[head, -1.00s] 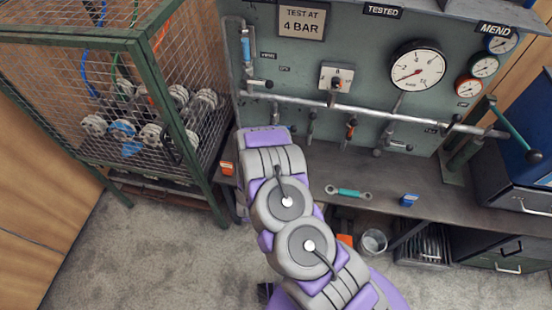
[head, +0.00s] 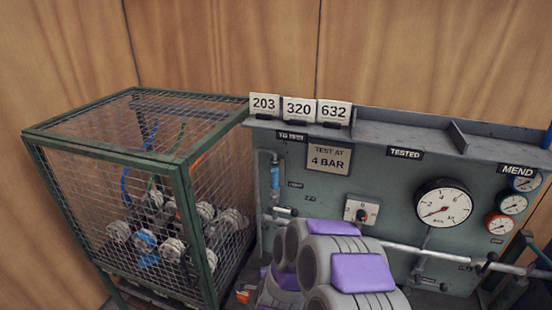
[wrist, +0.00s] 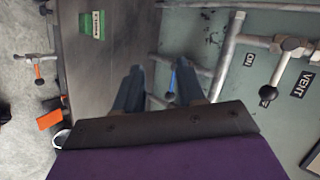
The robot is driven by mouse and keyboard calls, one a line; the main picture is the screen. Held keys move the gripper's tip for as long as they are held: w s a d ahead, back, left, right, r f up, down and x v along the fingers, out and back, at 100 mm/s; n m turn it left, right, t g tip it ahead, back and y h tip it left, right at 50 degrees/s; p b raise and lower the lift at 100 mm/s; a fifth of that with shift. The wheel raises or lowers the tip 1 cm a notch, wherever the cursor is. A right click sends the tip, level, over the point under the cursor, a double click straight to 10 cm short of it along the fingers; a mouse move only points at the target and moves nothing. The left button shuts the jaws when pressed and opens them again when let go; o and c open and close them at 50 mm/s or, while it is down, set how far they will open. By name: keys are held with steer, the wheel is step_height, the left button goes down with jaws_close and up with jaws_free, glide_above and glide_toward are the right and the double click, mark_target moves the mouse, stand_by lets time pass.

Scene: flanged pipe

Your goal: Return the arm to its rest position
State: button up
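My arm (head: 340,268) shows in purple and grey at the bottom of the head view, with its links bunched together in front of the test panel (head: 400,185). My gripper is out of the head view. Beyond the fingers are the bench top (wrist: 105,70) and the pipework on the panel. A valve with a blue handle (wrist: 184,62) shows close by the right finger. I cannot tell whether they touch.
A green wire-mesh cage (head: 140,200) with several pipe fittings stands left of the panel. Number plates (head: 299,109) stand on the panel's top shelf. A large gauge (head: 443,203) and a horizontal pipe (head: 430,255) are on the right. The wrist view shows a green block (wrist: 92,25) on the bench.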

steer(key=s+d+r+n+g+y, duration=0.1)
steer(key=s+r+n+g+y, duration=0.3)
steer(key=s+r+n, duration=0.8)
steer(key=s+d+r+n+g+h, duration=0.1)
steer(key=s+d+r, duration=0.3)
steer(key=s, duration=0.5)
steer(key=s+d+r+n+g+h, duration=0.2)
steer(key=s+d+r+g, duration=0.2)
steer(key=s, duration=0.6)
steer(key=s+d+r+n+g+h, duration=0.1)
steer(key=s+d+r, duration=0.4)
steer(key=s, duration=0.5)
steer(key=shift+d+g+h, duration=0.3)
steer(key=shift+d+g, duration=0.5)
steer(key=shift+d, duration=0.3)
steer(key=shift+w+f, duration=0.1)
